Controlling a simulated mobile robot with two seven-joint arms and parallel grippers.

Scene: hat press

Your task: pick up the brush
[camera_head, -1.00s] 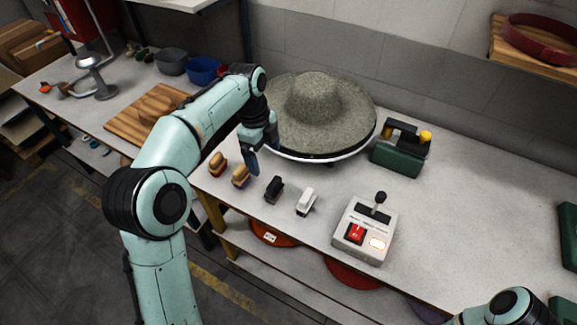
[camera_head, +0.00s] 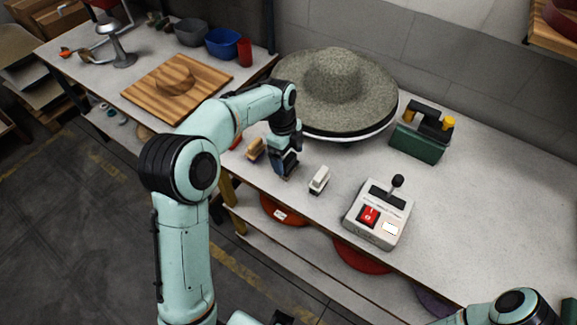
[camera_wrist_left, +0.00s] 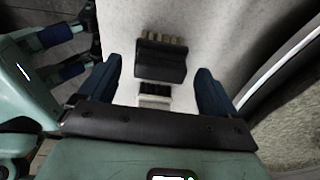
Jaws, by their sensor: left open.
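A black brush (camera_wrist_left: 160,65) with pale tufts along its far edge lies on the table, between the blue fingers of my left gripper (camera_wrist_left: 157,70) in the wrist view. The fingers are open, one on each side, with gaps to the brush. In the head view my left gripper (camera_head: 285,168) points down at the table and mostly hides the black brush. A tan brush (camera_head: 256,148) is just left of it and a white brush (camera_head: 319,180) is to its right. My right gripper is out of view.
A grey felt hat (camera_head: 335,85) on a round base stands behind the gripper. A control box (camera_head: 379,213) with a lever and red switch is to the right, a green box (camera_head: 420,140) behind it. The table's front edge is close.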

